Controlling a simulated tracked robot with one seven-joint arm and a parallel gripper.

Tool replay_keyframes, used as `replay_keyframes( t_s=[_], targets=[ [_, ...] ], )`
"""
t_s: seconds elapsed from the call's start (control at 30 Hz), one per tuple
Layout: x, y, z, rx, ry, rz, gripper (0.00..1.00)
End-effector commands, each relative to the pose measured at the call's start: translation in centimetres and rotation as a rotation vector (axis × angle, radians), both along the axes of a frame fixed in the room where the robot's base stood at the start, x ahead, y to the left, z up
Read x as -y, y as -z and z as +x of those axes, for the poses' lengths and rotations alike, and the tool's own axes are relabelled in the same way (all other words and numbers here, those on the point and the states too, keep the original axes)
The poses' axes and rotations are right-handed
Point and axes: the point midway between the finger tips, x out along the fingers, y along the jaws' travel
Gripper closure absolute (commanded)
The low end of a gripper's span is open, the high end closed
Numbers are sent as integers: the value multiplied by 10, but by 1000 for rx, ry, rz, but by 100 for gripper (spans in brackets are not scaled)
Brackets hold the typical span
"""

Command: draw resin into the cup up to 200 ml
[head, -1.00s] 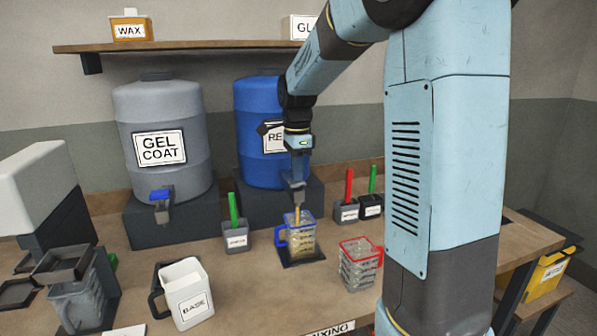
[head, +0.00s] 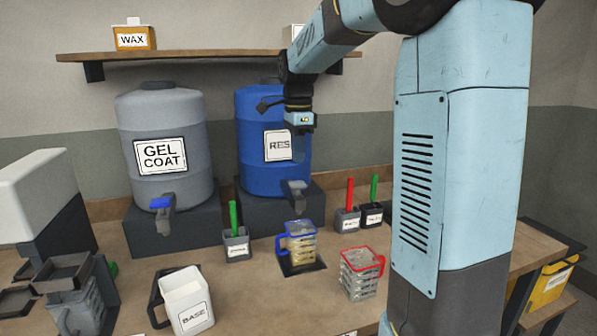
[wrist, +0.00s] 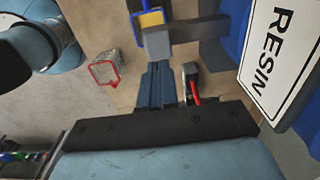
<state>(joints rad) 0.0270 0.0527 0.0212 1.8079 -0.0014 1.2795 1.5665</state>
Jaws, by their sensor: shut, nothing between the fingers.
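The blue resin drum (head: 262,165) stands on a dark block at the back. Its grey tap (head: 295,193) points down over the blue-rimmed cup (head: 299,246), which stands upright on a dark pad. The cup holds pale yellow resin; its level against the marks is too small to read. No stream shows between tap and cup. In the wrist view the cup (wrist: 150,19) is partly hidden behind the tap (wrist: 168,38). My gripper (head: 301,160) points down in front of the drum, just above the tap. Its blue fingers (wrist: 157,72) are shut and empty; contact with the tap is unclear.
A red-rimmed cup (head: 361,272) stands right of the pad. Small pots with green (head: 236,244) and red (head: 347,218) sticks flank it. The gel coat drum (head: 165,150) and a white BASE jug (head: 187,300) are to the left. A shelf (head: 200,62) runs above.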

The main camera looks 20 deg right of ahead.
Motion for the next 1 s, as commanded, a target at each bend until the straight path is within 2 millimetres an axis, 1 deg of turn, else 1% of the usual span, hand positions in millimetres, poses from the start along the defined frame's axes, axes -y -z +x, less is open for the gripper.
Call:
replay_keyframes(
  t_s=[0.03, 0.2, 0.4, 0.57, 1.0],
  targets=[
    [0, -12, 1, 5, 0, 0, 100],
    [1, -40, 0, 4, 1, 0, 100],
    [2, -58, 1, 4, 3, 0, 100],
    [2, -63, 0, 3, 3, 0, 100],
    [2, -63, 0, 3, 3, 0, 100]
  ],
)
